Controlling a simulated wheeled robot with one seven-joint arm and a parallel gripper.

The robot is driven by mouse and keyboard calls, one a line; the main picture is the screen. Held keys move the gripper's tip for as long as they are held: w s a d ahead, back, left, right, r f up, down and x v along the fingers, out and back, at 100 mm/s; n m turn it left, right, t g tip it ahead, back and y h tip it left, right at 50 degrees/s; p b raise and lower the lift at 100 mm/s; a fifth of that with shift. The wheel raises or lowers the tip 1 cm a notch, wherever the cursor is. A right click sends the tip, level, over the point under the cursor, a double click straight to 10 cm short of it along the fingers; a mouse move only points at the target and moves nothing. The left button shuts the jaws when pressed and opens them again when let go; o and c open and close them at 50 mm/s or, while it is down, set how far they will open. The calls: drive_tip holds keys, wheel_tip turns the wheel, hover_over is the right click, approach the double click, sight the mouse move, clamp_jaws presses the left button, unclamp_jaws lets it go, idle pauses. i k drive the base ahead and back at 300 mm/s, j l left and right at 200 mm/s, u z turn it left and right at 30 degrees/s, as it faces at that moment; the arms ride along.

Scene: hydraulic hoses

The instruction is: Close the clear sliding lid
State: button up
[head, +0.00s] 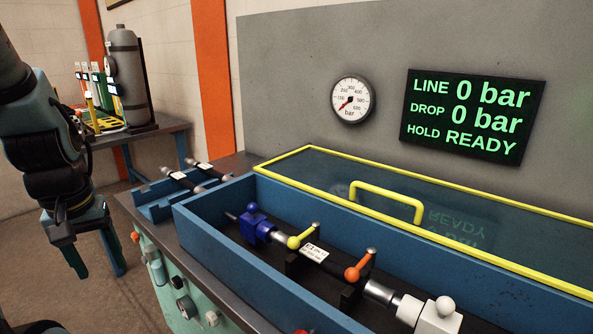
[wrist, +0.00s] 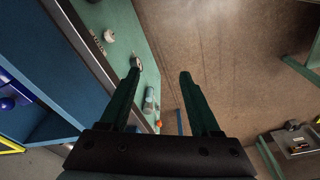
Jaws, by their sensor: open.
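The front part of the trough is uncovered and shows a hose (head: 325,262) with fittings inside. My gripper (head: 93,272) hangs at the left in the head view, apart from the trough and left of the bench. In the wrist view my gripper (wrist: 160,72) has its fingers apart with nothing between them, above the floor beside the bench front.
A small blue rack (head: 160,205) with two hoses sits left of the trough. A gauge (head: 352,99) and a screen (head: 472,116) reading 0 bar and READY are on the grey panel behind. A side table (head: 160,133) holds a grey cylinder (head: 128,75).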

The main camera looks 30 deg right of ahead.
sight(553, 282)
drive_tip(key=k+z, duration=0.2)
drive_tip(key=k, duration=0.3)
drive_tip(key=z, duration=1.6)
